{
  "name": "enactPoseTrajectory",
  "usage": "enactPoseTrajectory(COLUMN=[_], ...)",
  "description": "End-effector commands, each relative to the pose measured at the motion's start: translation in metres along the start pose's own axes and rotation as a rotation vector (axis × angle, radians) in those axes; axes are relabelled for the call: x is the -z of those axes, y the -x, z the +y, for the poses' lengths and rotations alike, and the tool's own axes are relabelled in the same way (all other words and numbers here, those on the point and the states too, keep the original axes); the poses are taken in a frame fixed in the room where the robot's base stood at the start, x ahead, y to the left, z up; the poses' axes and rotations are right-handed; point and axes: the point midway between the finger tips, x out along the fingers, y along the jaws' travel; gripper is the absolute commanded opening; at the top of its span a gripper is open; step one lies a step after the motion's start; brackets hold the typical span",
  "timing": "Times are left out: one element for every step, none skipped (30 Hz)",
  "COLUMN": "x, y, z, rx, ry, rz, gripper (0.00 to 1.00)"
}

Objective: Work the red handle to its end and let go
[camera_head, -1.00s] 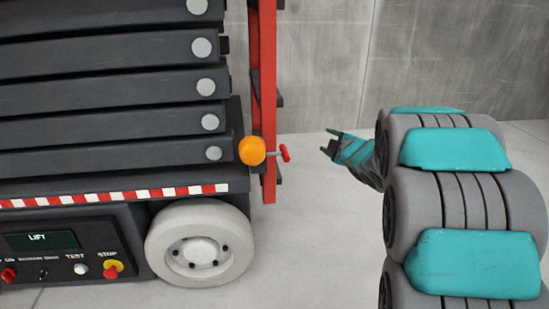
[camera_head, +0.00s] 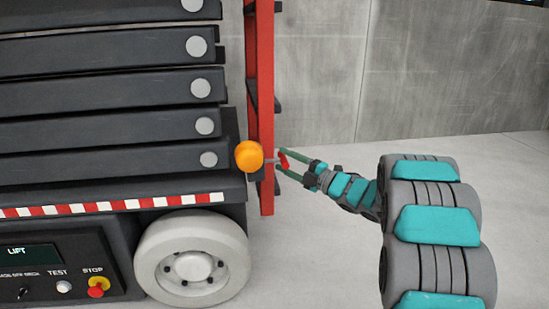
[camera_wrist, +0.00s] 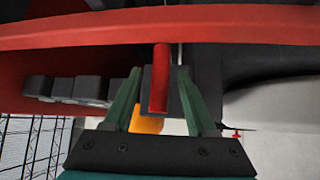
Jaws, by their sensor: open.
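The red handle (camera_head: 283,160) is a small red bar on a short stem at the right side of the red upright (camera_head: 265,110). In the wrist view the red handle (camera_wrist: 159,80) stands between my two green fingers. My gripper (camera_head: 281,164) is open, with one finger on either side of the handle. In the wrist view my gripper (camera_wrist: 160,85) shows a gap on both sides of the handle. Whether a finger touches it in depth, I cannot tell.
An orange ball-shaped part (camera_head: 249,156) sits just left of the handle. The dark lift body (camera_head: 110,130), its white wheel (camera_head: 192,258) and the control panel (camera_head: 55,262) fill the left. Free floor (camera_head: 310,250) lies to the right, before a grey wall (camera_head: 430,80).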

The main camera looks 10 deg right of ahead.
Motion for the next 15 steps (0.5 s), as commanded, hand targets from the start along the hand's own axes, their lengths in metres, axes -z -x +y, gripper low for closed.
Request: enactPoseTrajectory(x=[0.002, 0.001, 0.001, 0.001, 0.000, 0.000, 0.000, 0.000, 0.000, 0.000, 0.000, 0.000, 0.000, 0.000, 0.000], y=[-0.009, -0.013, -0.018, -0.022, -0.026, -0.030, -0.033, -0.035, -0.038, -0.039, -0.041, -0.042, -0.042, -0.043, -0.043], z=[-0.001, -0.001, -0.001, -0.001, -0.001, -0.001, -0.001, -0.001, -0.001, 0.000, 0.000, 0.000, 0.000, -0.001, -0.001], rx=[-0.001, 0.000, 0.000, 0.001, 0.001, 0.001, 0.000, 0.000, 0.000, 0.000, 0.000, 0.000, 0.000, 0.001, 0.001], ry=[0.000, 0.000, 0.000, 0.000, 0.000, 0.001, 0.001, 0.000, 0.000, 0.000, 0.000, 0.000, 0.000, -0.001, -0.001], rz=[0.004, 0.004, 0.002, 0.001, 0.001, 0.000, 0.001, 0.001, 0.001, 0.001, 0.000, 0.000, 0.000, -0.001, -0.001], gripper=[0.57, 0.57, 0.57, 0.57, 0.57, 0.57, 0.57, 0.57, 0.57, 0.57, 0.57, 0.57, 0.57, 0.57, 0.57])
